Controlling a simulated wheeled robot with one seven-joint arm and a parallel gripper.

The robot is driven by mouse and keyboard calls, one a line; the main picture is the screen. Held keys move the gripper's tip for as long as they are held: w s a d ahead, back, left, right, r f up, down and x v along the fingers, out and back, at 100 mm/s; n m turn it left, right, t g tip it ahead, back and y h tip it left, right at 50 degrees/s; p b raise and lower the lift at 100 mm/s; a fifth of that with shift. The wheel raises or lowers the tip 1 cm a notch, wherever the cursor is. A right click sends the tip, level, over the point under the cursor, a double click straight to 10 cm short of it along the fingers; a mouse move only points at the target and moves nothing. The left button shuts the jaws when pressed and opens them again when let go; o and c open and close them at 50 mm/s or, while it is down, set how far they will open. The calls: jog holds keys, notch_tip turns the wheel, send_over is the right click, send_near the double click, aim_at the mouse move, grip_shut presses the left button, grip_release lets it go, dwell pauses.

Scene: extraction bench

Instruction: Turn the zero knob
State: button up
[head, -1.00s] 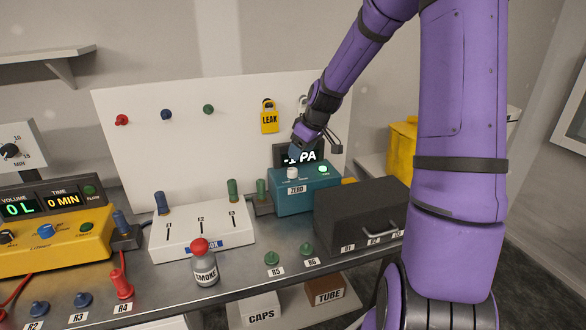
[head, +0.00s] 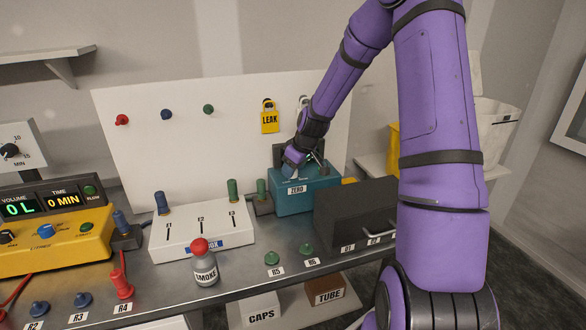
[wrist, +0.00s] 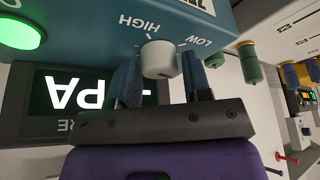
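The zero knob (wrist: 160,58) is a small white knob on the teal box (head: 307,200), between the words LOW and HIGH in the wrist view. A ZERO label (head: 297,189) is on the box front. My gripper (head: 293,168) is down at the box top and hides the knob in the head view. In the wrist view my gripper's fingers (wrist: 162,68) are apart, one on each side of the knob. A narrow gap seems to show beside it; I cannot tell whether either finger touches it.
A display reading PA (wrist: 80,92) and a lit green button (wrist: 20,25) are close to the fingers. A dark box with a handle (head: 355,213) stands right of the teal box. Green plugs (head: 233,190) stand to its left. A smoke bottle (head: 205,265) is in front.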

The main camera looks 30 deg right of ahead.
jog(key=c, duration=0.5)
jog(key=shift+m+h, duration=0.4)
jog(key=shift+m, duration=0.6)
jog(key=shift+c, duration=0.2)
jog(key=o, duration=0.9)
